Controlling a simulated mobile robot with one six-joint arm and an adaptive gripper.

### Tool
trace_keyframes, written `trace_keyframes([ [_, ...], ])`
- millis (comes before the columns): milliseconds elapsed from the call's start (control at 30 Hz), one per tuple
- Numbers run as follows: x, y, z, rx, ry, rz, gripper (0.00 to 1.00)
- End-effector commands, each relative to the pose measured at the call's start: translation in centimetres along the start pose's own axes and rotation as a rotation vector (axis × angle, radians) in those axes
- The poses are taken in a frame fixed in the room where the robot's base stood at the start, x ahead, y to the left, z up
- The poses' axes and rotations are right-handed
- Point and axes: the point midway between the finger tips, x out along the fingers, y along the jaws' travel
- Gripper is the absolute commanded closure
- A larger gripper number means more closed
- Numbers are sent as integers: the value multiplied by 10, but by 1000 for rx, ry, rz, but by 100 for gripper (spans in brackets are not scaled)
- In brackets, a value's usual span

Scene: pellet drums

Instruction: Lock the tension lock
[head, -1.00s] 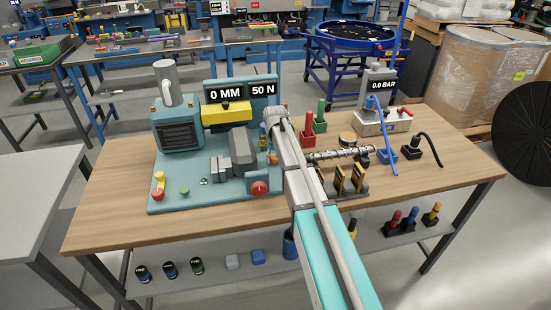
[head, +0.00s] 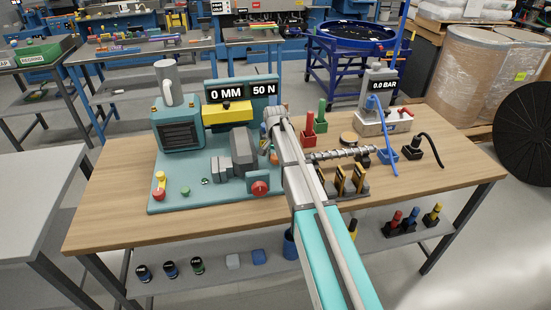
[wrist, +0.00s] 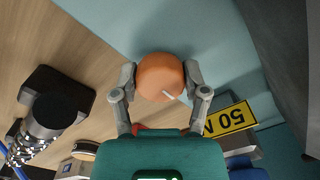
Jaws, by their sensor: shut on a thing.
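An orange round knob (wrist: 157,68), which I take to be the tension lock, sits against the teal machine plate in the wrist view. It carries a short white mark at its lower right. My gripper (wrist: 160,77) has one finger on each side of the knob and is shut on it. In the head view a small orange part (head: 274,158) shows beside my arm on the right of the teal machine (head: 180,198). My arm hides most of the gripper there. The machine's display (head: 241,92) reads 0 MM and 50 N.
A red knob (head: 260,188) sits at the machine's front right. A metal screw (head: 343,153), a rack with yellow-handled pieces (head: 349,180), and red (head: 307,140) and green (head: 322,125) holders stand right of my arm. The wooden table's (head: 115,215) front left is clear.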

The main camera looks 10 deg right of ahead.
Motion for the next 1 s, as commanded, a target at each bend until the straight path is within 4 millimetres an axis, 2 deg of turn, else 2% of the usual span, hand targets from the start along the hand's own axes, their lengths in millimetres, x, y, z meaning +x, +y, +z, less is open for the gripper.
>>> trace_keyframes([
  [400,0,0,0,14,-1,1,89],
  [433,0,0,0,14,-1,1,40],
  [600,0,0,0,13,-1,0,8],
  [1000,0,0,0,11,0,0,7],
])
